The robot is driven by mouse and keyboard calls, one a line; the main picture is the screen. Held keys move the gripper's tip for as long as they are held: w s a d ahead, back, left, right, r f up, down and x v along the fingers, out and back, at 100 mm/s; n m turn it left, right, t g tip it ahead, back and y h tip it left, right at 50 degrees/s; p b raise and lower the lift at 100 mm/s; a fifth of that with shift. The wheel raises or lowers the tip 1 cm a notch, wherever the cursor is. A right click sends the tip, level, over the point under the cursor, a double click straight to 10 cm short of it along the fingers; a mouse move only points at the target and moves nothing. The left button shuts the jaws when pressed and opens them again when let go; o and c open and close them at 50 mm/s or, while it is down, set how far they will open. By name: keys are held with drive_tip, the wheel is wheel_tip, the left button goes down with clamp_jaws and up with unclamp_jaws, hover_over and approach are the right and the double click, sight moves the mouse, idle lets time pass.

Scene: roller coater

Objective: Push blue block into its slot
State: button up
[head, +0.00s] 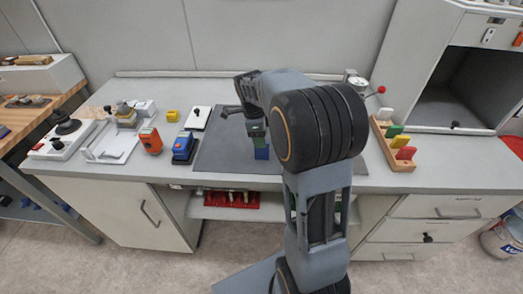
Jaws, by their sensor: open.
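A small blue block (262,153) is on the dark grey mat (222,155) in the middle of the bench, just left of my arm. A wooden rack (408,164) at the right holds upright white, green, yellow and red pieces. I cannot make out a slot for the blue block. My arm hides part of the mat and bench.
Left of the mat are a blue device (183,148), an orange device (151,141), a yellow block (172,116) and a white plate (198,118). A gauge with a red knob (381,90) stands behind the rack. The left part of the mat is clear.

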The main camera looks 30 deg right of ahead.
sight(262, 151)
drive_tip(key=shift+s+d+f, duration=0.1)
drive_tip(key=shift+d+f, duration=0.05)
drive_tip(key=shift+f, duration=0.65)
drive_tip(key=shift+d+f, duration=0.1)
drive_tip(key=shift+f, duration=0.65)
drive_tip(key=shift+c, duration=0.4)
clamp_jaws()
